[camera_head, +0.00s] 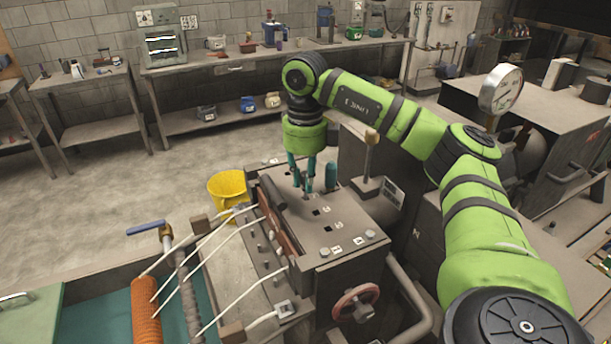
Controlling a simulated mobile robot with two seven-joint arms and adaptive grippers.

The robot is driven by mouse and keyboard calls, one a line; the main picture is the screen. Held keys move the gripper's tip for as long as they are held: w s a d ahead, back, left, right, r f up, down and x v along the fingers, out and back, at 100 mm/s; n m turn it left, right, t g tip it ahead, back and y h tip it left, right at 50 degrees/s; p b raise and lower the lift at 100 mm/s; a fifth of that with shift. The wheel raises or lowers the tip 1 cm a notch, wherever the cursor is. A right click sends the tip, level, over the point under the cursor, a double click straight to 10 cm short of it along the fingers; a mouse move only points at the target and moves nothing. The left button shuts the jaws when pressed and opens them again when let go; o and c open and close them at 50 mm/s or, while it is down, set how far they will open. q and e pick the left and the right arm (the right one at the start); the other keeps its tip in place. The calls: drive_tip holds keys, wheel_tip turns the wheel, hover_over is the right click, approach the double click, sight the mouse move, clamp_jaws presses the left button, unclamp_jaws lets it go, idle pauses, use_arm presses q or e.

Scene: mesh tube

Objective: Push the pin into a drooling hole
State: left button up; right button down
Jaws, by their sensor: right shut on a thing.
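My right gripper (303,187) points straight down at the top plate of a grey metal machine (340,218). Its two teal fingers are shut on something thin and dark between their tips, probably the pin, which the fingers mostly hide. The tips are at or just above the plate; I cannot tell whether the held piece is in a hole. Small dark square holes (316,212) show in the plate in front of the gripper. A teal cylinder (331,175) stands just right of the fingers. My left gripper is not in view.
A dark bar (273,193) lies along the plate's left edge. White strands (212,262) run from the machine to an orange mesh tube (146,310). A yellow bucket (229,188) stands behind left. A post (371,152) and a gauge (500,88) stand to the right.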

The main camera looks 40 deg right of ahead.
drive_tip(key=shift+f+b, duration=0.8)
drive_tip(key=shift+f, duration=0.35)
idle(0.8)
drive_tip(key=c, duration=1.1)
unclamp_jaws()
drive_tip(key=shift+o, duration=0.2)
wheel_tip(320, 180, up, 12)
drive_tip(key=shift+r, duration=0.1)
